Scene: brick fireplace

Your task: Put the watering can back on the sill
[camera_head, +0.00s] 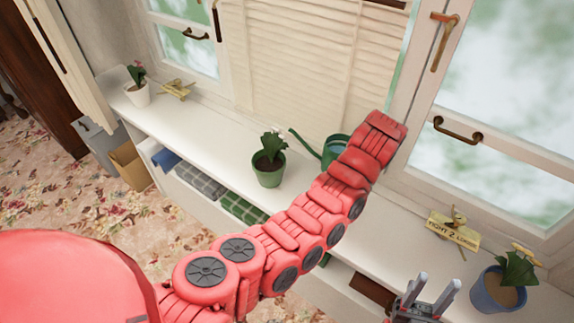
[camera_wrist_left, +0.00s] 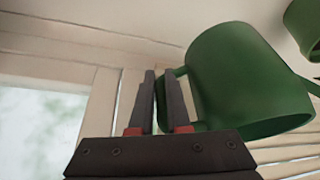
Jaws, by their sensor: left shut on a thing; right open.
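The green watering can (camera_head: 336,148) is at the sill (camera_head: 215,130), in front of the cream blind. Its spout points left, and my red left arm partly covers it. In the left wrist view the can (camera_wrist_left: 245,85) appears upside down, beside my left gripper (camera_wrist_left: 161,78). The gripper is shut on its handle. In the head view that gripper is hidden behind the arm. I cannot tell whether the can's base touches the sill. My right gripper (camera_head: 433,291) is open and empty at the lower right, in front of the sill.
On the sill stand a green pot with a plant (camera_head: 269,168) left of the can, a white pot (camera_head: 138,95) at the far left and a blue pot (camera_head: 496,289) at the right. A yellow sign (camera_head: 453,230) stands near the blue pot. Folded cloths (camera_head: 200,181) lie on the shelf below.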

